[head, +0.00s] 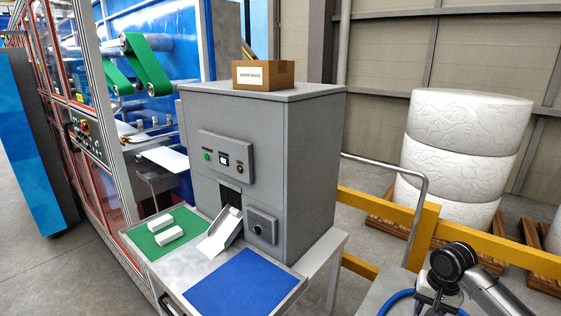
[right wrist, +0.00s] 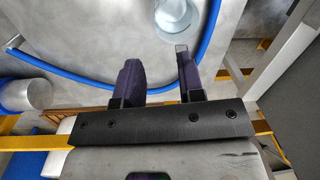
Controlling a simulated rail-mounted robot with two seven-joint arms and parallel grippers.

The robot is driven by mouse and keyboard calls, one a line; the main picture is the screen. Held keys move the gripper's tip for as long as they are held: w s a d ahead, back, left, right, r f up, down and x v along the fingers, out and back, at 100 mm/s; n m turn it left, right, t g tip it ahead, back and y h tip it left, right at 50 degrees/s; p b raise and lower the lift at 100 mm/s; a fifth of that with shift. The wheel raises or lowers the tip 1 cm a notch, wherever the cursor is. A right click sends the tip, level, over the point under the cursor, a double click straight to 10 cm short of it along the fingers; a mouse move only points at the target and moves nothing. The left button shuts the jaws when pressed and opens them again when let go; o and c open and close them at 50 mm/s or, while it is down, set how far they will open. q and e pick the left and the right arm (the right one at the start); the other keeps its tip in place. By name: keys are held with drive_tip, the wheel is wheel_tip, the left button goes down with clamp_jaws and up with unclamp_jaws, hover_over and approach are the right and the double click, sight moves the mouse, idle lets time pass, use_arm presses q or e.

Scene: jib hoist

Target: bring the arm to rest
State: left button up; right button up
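My right arm shows at the lower right corner of the head view, with its dark round wrist joint and the top of my right gripper (head: 438,303) above a grey surface. In the right wrist view my right gripper (right wrist: 157,60) has its two dark fingers apart, with nothing held between them. Beyond the fingers lie a grey surface (right wrist: 90,35), a curved blue hose (right wrist: 85,75) and a pale round object (right wrist: 174,18). I cannot tell how far they are from the fingertips. My left gripper is not in view.
A grey machine cabinet (head: 300,150) carries a cardboard box (head: 263,75). Before it, a bench holds a green mat (head: 150,222) with two white blocks, a metal chute (head: 222,232) and a blue mat (head: 243,285). A yellow rail (head: 480,245) and white rolls (head: 465,120) stand behind my right arm.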

drive_tip(key=w+a+r+n+t+h, duration=0.25)
drive_tip(key=r+n+t, duration=0.2)
drive_tip(key=r, duration=0.25)
drive_tip(key=w+a+r+n+t+h, duration=0.1)
drive_tip(key=a+r+n+t, duration=0.25)
drive_tip(key=r+n, duration=0.3)
drive_tip(key=s+a+n+t, duration=0.2)
drive_tip(key=s+a+t, duration=0.3)
drive_tip(key=a, duration=0.4)
drive_tip(key=s+a+f+m+g+y, duration=0.15)
drive_tip(key=s+f+g, duration=0.35)
drive_tip(key=s+f, duration=1.2)
drive_tip(key=s+a+f+m+g+y, duration=0.1)
drive_tip(key=s+a+f+m+g, duration=0.3)
drive_tip(key=s+f, duration=1.35)
wheel_tip(320, 180, up, 33)
drive_tip(key=s+d+n+p, duration=0.1)
drive_tip(key=s+d+p, duration=0.1)
drive_tip(key=p, duration=2.8)
drive_tip(key=shift+r+g+p, duration=0.2)
drive_tip(key=shift+g+p, duration=0.1)
drive_tip(key=shift+p, duration=0.1)
